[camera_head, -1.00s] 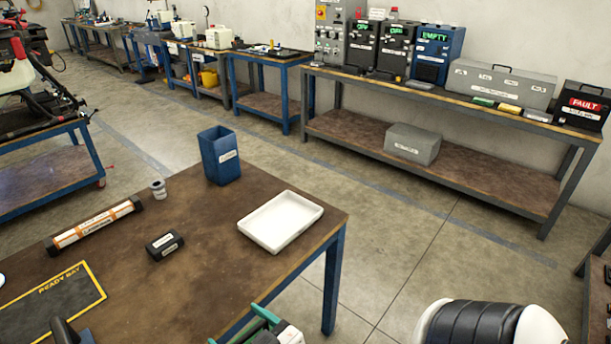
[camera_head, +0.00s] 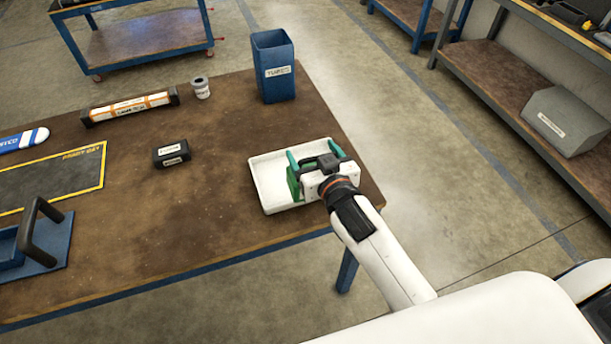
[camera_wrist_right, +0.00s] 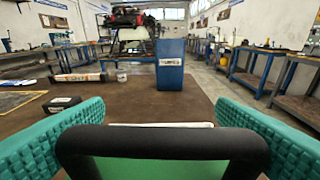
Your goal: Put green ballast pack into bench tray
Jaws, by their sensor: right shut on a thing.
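The white bench tray (camera_head: 266,184) lies on the brown bench near its right end. My right gripper (camera_head: 313,157) is over the right part of the tray, its teal fingers shut on the green ballast pack (camera_head: 294,185). Much of the pack is hidden behind the gripper, and I cannot tell whether it touches the tray floor. In the right wrist view the green pack (camera_wrist_right: 165,168) shows under its black handle (camera_wrist_right: 160,142), between the two teal finger pads. My left gripper is not in view.
A blue bin (camera_head: 274,80) stands behind the tray. A black block (camera_head: 171,153), a small grey cylinder (camera_head: 201,88), an orange-banded tube (camera_head: 130,106) and a dark mat (camera_head: 55,180) lie to the left. The bench between block and tray is clear.

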